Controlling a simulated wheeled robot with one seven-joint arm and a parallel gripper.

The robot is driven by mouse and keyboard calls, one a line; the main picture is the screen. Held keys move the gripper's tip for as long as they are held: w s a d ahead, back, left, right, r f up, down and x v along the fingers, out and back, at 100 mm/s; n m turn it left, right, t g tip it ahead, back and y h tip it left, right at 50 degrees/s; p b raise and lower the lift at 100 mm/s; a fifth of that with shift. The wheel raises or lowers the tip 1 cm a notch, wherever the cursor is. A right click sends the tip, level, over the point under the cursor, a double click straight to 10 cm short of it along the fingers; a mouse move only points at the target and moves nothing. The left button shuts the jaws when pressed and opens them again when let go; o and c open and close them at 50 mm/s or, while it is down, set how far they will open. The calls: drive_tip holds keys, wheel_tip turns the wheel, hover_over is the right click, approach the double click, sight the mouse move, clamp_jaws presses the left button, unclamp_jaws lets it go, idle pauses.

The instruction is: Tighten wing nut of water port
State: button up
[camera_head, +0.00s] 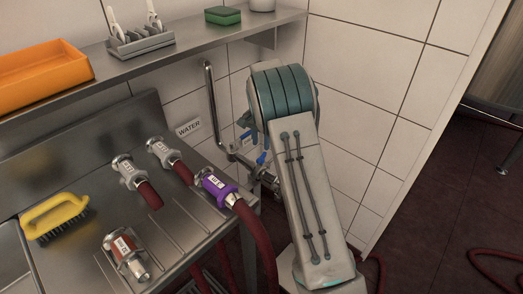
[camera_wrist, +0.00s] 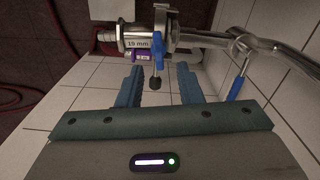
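The water port's metal pipe end (camera_wrist: 200,40) crosses the top of the wrist view, with a clamp (camera_wrist: 163,20) and a "19 mm" coupling (camera_wrist: 138,43) on it.
A blue-handled valve (camera_wrist: 236,88) sits right of the fingers. A purple coupling (camera_head: 215,187) with a red hose lies at the sink's edge near the port. Other couplings (camera_head: 130,172), a yellow brush (camera_head: 55,216) and an orange bin (camera_head: 40,75) stand left. Tiled wall is close behind.

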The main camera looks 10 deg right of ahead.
sight(261, 155)
wheel_tip(261, 155, up, 8)
idle(0.5)
drive_tip(key=s+r+n+t+p, duration=0.1)
drive_tip(key=s+r+n+p, duration=0.1)
drive_tip(key=s+r, duration=0.55)
drive_tip(key=s+r+n+p, duration=0.15)
drive_tip(key=s+r, duration=0.25)
drive_tip(key=s, duration=0.6)
drive_tip(key=s+n+t+p, duration=0.1)
drive_tip(key=s+n, duration=0.4)
drive_tip(key=s, duration=1.4)
drive_tip(key=shift+d+t+p, duration=0.15)
drive_tip(key=shift+t+p, duration=0.15)
drive_tip(key=shift+p, duration=0.3)
